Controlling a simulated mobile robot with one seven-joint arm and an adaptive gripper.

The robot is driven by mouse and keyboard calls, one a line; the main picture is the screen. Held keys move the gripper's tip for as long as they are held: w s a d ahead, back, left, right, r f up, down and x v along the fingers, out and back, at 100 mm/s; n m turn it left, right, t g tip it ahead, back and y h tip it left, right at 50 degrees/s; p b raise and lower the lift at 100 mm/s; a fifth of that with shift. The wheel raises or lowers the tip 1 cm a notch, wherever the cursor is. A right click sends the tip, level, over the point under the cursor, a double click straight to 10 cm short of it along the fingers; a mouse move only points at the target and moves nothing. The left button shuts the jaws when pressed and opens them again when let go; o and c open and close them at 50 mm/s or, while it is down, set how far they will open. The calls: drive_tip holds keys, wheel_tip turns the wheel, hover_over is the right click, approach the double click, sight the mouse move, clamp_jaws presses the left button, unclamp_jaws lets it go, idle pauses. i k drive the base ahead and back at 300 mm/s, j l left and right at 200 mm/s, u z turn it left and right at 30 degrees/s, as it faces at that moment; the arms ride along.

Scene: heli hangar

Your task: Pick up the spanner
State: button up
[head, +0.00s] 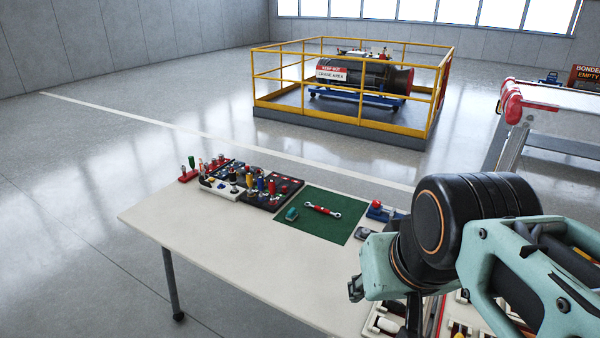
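The spanner (322,209), with a red middle and silver ends, lies flat on a green mat (338,230) on the white table (220,246). My arm comes in from the right. My gripper (412,314) shows only in part, dark and below the teal wrist, near the table's right side. It is to the right of the spanner and nearer the camera, apart from it. Its fingers are mostly hidden, so I cannot tell if they are open or shut.
A small teal object (292,214) sits on the mat left of the spanner. Dark trays with several coloured tools (262,186) stand further left. A red and blue item (378,209) is right of the mat. The table's front left is clear. A yellow-railed enclosure (345,128) stands behind.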

sight(325, 211)
drive_tip(key=i+j+z, duration=0.15)
drive_tip(key=z, duration=0.2)
drive_tip(key=i+j+z, duration=0.1)
drive_tip(key=j+z, duration=0.25)
drive_tip(key=i+j+z, duration=0.1)
drive_tip(key=z, duration=0.2)
drive_tip(key=j+z, duration=0.3)
drive_tip(key=j, duration=0.55)
drive_tip(key=i+j+z, duration=0.1)
drive_tip(key=j, duration=0.65)
drive_tip(key=i+j, duration=0.1)
drive_tip(key=j, duration=0.7)
drive_tip(key=z, duration=0.05)
